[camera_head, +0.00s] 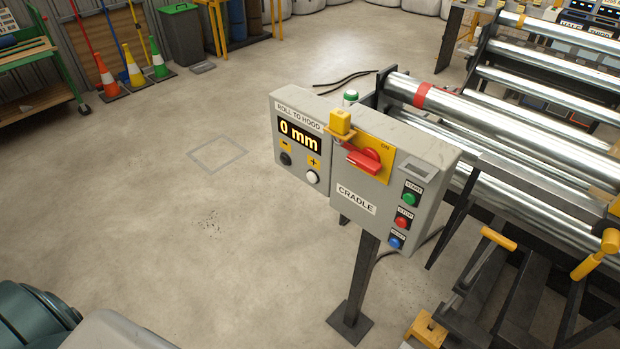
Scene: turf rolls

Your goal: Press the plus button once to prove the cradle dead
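The grey control box labelled CRADLE (423,170) stands on a dark post in the centre. On its left part, a display (299,134) under "ROLL TO HOOD" reads 0 mm. Below it, the white plus button (312,177) sits under a yellow plus label, and a black button (286,159) sits under a yellow minus label. A red rotary switch (364,160) is on a yellow plate, with ON marked at its upper right. A yellow block (340,122) sits at the plate's upper left. Neither gripper is in view.
Green, red and blue buttons (402,220) line the box's right side. Shiny metal rollers (560,155) stand behind and right. A frame with yellow handles (498,240) is at lower right. Cones (132,70) and a bin (182,35) are at back left. Floor left of the box is clear.

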